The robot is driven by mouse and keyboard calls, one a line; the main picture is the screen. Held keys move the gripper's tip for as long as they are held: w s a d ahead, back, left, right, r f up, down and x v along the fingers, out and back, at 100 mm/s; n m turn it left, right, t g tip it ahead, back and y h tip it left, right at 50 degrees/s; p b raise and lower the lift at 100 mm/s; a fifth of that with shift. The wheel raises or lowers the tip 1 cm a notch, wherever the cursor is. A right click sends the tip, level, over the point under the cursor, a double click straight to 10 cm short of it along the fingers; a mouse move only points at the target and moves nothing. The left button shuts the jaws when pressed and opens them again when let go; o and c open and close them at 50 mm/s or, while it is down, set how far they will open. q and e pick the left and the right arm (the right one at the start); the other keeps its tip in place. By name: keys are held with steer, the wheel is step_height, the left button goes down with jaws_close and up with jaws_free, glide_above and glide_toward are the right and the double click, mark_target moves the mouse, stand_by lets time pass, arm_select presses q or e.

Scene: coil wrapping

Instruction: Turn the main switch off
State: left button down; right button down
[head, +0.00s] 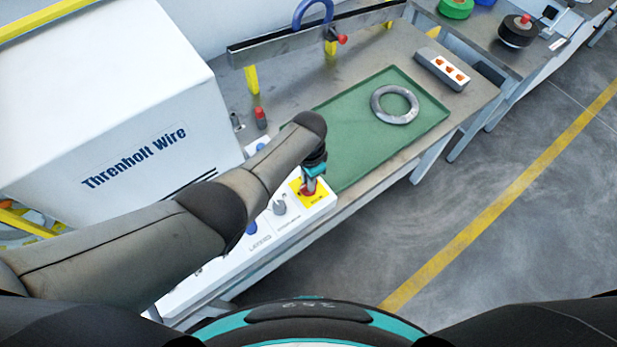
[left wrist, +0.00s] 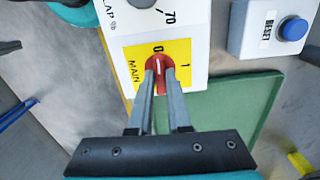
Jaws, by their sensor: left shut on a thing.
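The main switch is a red rotary knob (head: 308,193) on a yellow plate (head: 317,200) at the right end of a white control panel (head: 290,228). In the left wrist view the knob (left wrist: 158,66) carries a white mark that lines up with the "0" on the yellow plate (left wrist: 180,52); "1" is printed to the right and "MAIN" to the left. My left gripper (head: 310,185) comes down from above, and its two fingers (left wrist: 160,78) are shut on the knob's sides. My right gripper is out of view.
A green tray (head: 345,170) with a grey coil (head: 394,104) lies beside the panel. A blue reset button (left wrist: 293,28) is on a white box. The white "Threnholt Wire" machine housing (head: 105,110) stands at left. Open floor (head: 500,210) lies to the right.

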arm_select(q)
steer(key=shift+n, duration=0.4)
steer(key=c, duration=0.9)
jaws_free()
steer(key=shift+o, duration=0.2)
steer(key=shift+r, duration=0.15)
steer(key=shift+r+p, duration=0.3)
step_height(320, 180, up, 14)
steer(key=p, duration=0.4)
steer(key=shift+r+p, duration=0.2)
steer(key=shift+p, duration=0.2)
